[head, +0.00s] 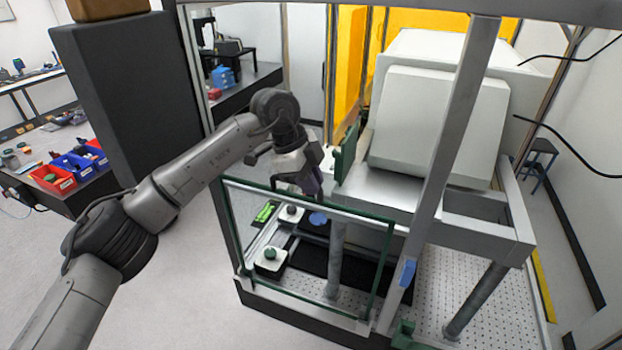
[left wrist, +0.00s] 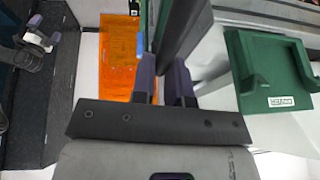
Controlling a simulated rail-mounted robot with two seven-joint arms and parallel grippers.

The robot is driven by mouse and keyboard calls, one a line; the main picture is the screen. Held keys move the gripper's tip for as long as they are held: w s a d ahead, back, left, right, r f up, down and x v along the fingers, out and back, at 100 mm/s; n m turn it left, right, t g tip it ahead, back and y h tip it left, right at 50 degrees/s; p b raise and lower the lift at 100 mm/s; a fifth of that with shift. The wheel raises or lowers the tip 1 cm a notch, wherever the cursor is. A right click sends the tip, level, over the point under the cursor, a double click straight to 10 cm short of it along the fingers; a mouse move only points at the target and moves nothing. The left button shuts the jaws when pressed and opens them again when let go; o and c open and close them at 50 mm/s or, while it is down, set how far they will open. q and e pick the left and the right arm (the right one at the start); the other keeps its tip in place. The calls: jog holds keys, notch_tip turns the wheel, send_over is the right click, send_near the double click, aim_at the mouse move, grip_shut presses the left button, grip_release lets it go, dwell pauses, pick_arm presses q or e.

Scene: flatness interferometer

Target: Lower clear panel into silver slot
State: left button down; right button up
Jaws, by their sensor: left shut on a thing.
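The clear panel (head: 300,262) has dark green edges and stands upright at the front of the instrument base in the head view. My left gripper (head: 312,190) is shut on its top edge. The silver slot (head: 318,308) runs along the base's front edge, at the panel's lower edge. I cannot tell whether the panel is inside the slot or just above it. My right gripper is not in view.
A green bracket (head: 345,153) is close behind my left gripper; it also shows in the left wrist view (left wrist: 270,72). A slanted grey post (head: 440,165) stands right of the panel. Open floor lies to the left.

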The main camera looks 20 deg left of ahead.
aim_at(310, 199)
pick_arm(q)
jog(key=shift+f+b, duration=0.3)
jog(key=shift+f, duration=0.2)
jog(key=shift+f+b, duration=1)
jog(key=shift+f, duration=0.9)
jog(key=c, duration=1.3)
grip_release()
jog(key=shift+o, duration=1.2)
jog(key=shift+f, duration=0.2)
jog(key=b+v, duration=0.3)
jog(key=v, duration=1.1)
